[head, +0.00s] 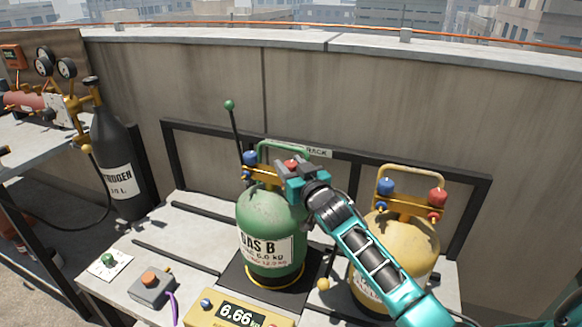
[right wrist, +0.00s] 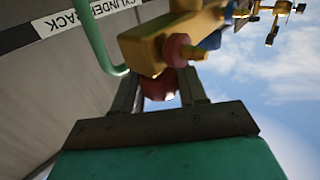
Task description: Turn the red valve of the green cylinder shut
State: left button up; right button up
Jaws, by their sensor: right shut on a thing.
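The green cylinder (head: 268,225), labelled GAS B, stands upright on a black scale platform. On top it has a green handle, a brass valve block, a blue valve (head: 250,158) and a red valve (head: 291,163). My right gripper (head: 284,170) is at the top of this cylinder, shut on the red valve and partly covering it. In the right wrist view the red valve (right wrist: 160,88) sits between the two fingers, below the brass block (right wrist: 170,35). How far the valve is turned cannot be told. My left gripper is not in view.
A yellow cylinder (head: 400,245) with blue and red valves stands close on the right, behind my right arm. A yellow scale display (head: 240,314) reads 6.66. A grey box with an orange button (head: 151,284) and a black nitrogen cylinder (head: 113,160) are to the left.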

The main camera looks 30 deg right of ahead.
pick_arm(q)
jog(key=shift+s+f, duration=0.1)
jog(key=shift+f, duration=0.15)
pick_arm(e)
jog(key=shift+r+m+h, duration=0.2)
jog(key=shift+m+h, duration=0.4)
jog(key=shift+h, duration=0.3)
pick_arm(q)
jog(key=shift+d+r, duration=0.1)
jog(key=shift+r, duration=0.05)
pick_arm(e)
jog(key=o, duration=0.6)
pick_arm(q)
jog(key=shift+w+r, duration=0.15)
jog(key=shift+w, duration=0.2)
pick_arm(e)
jog(key=o, duration=0.4)
jog(key=shift+f, duration=0.15)
jog(key=shift+c, duration=0.2)
pick_arm(q)
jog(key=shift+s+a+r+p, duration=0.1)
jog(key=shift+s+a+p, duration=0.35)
jog(key=shift+p, duration=0.35)
pick_arm(e)
jog(key=s+a, duration=0.1)
jog(key=s, duration=1.1)
jog(key=shift+s+a, duration=0.3)
jog(key=shift+s, duration=0.1)
